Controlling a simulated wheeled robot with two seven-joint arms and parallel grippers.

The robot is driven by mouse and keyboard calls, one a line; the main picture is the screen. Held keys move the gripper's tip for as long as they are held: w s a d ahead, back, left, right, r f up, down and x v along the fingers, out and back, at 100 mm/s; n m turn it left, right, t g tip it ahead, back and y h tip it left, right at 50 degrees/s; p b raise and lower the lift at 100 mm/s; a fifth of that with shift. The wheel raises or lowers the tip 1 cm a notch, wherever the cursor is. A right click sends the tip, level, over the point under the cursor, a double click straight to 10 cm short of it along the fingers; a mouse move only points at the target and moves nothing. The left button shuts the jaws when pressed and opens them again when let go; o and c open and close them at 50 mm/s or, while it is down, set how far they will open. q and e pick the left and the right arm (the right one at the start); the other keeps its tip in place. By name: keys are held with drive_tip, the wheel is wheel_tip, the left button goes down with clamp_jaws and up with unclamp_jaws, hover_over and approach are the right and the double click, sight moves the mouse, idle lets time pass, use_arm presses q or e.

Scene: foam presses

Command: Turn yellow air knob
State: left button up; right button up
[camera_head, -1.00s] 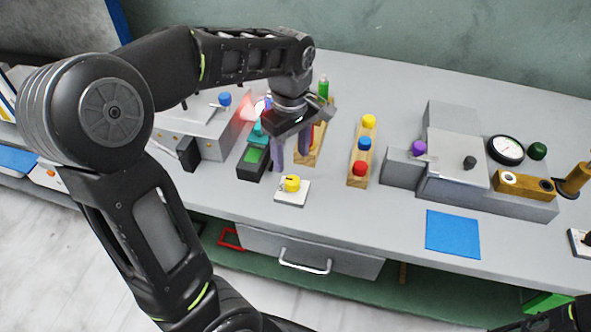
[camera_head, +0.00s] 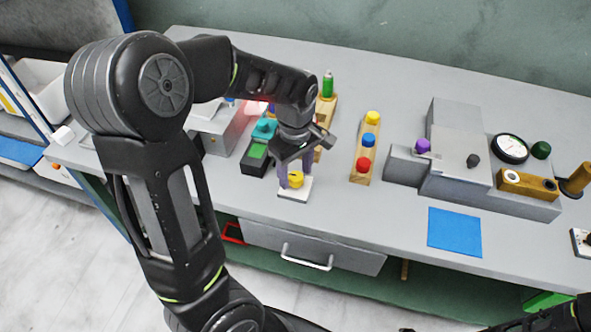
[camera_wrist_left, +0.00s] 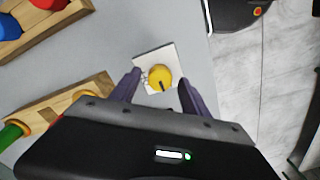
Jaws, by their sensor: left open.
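The yellow air knob (camera_head: 296,179) sits on a small white square plate (camera_head: 295,193) near the front edge of the grey bench. My left gripper (camera_head: 295,175) is open above it, with its purple fingers on either side of the knob in the head view. In the left wrist view the knob (camera_wrist_left: 160,78) lies between the two fingertips (camera_wrist_left: 158,80), with a gap on each side; a dark mark shows on its top. I cannot tell whether the fingers have reached the knob's height. My right gripper is not clearly in view; only a dark arm part shows at bottom right.
A wooden block with yellow, blue and red knobs (camera_head: 366,150) stands right of the gripper. A grey press (camera_head: 455,160) and a blue mat (camera_head: 454,232) are further right.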

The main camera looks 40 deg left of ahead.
use_arm(q)
clamp_jaws()
idle(0.5)
drive_tip(key=shift+m, duration=0.5)
drive_tip(key=m, duration=0.3)
drive_tip(key=shift+m+b, duration=0.3)
drive_tip(key=shift+b, duration=0.05)
drive_tip(key=m, duration=0.4)
drive_tip(key=m+b, duration=0.1)
drive_tip(key=m, duration=0.8)
drive_tip(key=shift+w, duration=0.1)
drive_tip(key=shift+m, duration=0.4)
